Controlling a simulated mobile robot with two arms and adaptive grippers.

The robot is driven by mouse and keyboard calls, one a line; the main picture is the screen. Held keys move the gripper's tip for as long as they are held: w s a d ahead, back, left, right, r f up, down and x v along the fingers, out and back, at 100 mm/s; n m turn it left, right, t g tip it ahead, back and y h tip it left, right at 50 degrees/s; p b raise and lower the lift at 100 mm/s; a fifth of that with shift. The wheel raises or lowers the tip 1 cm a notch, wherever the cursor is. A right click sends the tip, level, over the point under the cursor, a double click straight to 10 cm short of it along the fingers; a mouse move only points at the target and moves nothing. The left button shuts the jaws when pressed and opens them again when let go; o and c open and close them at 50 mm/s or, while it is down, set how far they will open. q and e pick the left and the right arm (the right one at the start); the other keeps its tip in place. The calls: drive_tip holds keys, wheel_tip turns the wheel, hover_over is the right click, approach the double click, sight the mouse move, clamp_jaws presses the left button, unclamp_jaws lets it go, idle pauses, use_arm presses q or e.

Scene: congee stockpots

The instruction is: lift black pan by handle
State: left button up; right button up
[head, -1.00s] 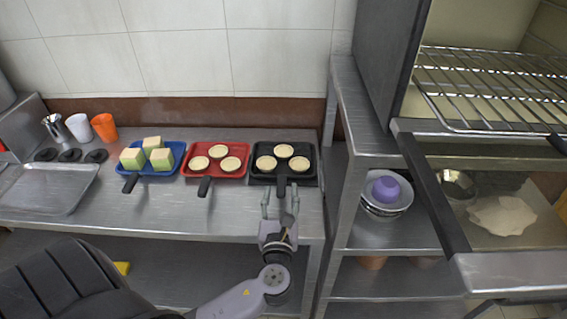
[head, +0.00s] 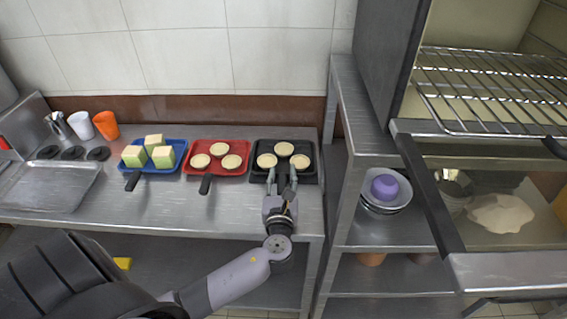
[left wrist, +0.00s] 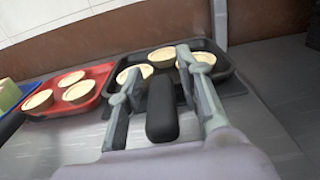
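The black pan (head: 309,176) lies on the steel counter at the right end of a row of pans, with three round pastry shells in it. Its black handle (head: 282,183) points toward me. My left gripper (head: 281,173) is open, with one finger on each side of the handle. In the left wrist view the handle (left wrist: 161,112) stands between the two spread fingers with gaps at both sides, and the pan (left wrist: 222,66) is beyond. My right gripper is not in view.
A red pan (head: 236,145) with pastry shells and a blue pan (head: 179,147) with cut blocks stand to the left. Cups (head: 106,125) and a metal tray (head: 70,194) are at far left. A steel rack (head: 345,115) and open oven (head: 395,60) bound the right.

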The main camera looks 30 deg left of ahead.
use_arm(q)
clamp_jaws()
idle(0.6)
